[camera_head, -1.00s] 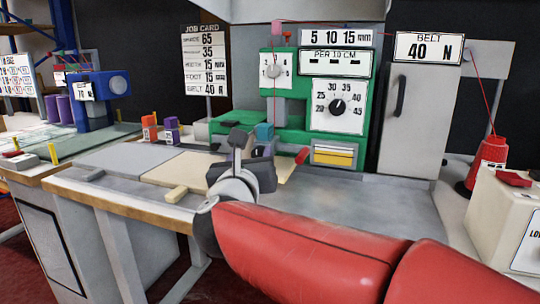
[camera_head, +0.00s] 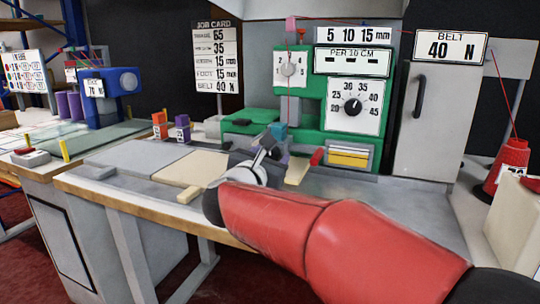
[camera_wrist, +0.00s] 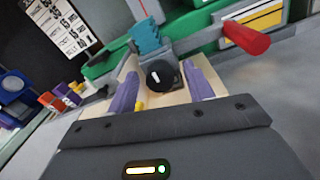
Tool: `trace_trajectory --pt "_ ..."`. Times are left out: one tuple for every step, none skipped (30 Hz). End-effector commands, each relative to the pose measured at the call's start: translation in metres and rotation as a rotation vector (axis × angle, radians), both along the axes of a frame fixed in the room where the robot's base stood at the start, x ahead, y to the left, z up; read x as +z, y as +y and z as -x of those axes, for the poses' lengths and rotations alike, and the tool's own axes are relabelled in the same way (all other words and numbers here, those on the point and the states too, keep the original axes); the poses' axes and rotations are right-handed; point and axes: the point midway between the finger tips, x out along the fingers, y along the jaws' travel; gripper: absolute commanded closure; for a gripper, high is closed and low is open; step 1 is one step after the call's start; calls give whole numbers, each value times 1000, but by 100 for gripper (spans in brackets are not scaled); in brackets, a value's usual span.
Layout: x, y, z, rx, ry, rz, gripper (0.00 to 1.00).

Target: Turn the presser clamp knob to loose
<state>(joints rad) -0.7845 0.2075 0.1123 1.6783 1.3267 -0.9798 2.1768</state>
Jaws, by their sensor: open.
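A black round knob (camera_wrist: 160,75) with a white pointer line shows in the wrist view, in front of a teal block (camera_wrist: 147,38) on the green machine. No label on it is readable. My gripper (camera_wrist: 160,70) is open, with its purple fingers on either side of the knob in this view. I cannot tell whether they touch it. In the head view my gripper (camera_head: 268,145) is in front of the machine's lower part, and this knob is hidden or too small to make out.
The green machine (camera_head: 308,119) carries a black dial (camera_head: 353,106) marked 20 to 45 and a white dial (camera_head: 289,69). A red lever (camera_wrist: 245,38) sticks out right of my fingers. A job card (camera_head: 217,57) hangs behind. Thread boxes (camera_head: 182,128) stand left.

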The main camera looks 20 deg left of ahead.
Motion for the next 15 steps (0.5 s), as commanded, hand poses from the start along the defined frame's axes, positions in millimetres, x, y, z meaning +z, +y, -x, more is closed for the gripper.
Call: trace_trajectory --pt "0 0 0 0 0 0 48" --pt "0 0 0 0 0 0 48" --pt "0 0 0 0 0 0 48" --pt "0 0 0 0 0 0 48" --pt "0 0 0 0 0 0 48" --pt "0 0 0 0 0 1 54" --pt "0 0 0 0 0 1 57" --pt "0 0 0 1 0 1 61" --pt "0 0 0 1 0 1 67" --pt "0 0 0 1 0 1 71" --pt "0 0 0 1 0 1 75" --pt "0 0 0 1 0 1 80" --pt "0 0 0 1 0 1 84" --pt "0 0 0 1 0 1 88" --pt "0 0 0 1 0 1 93"
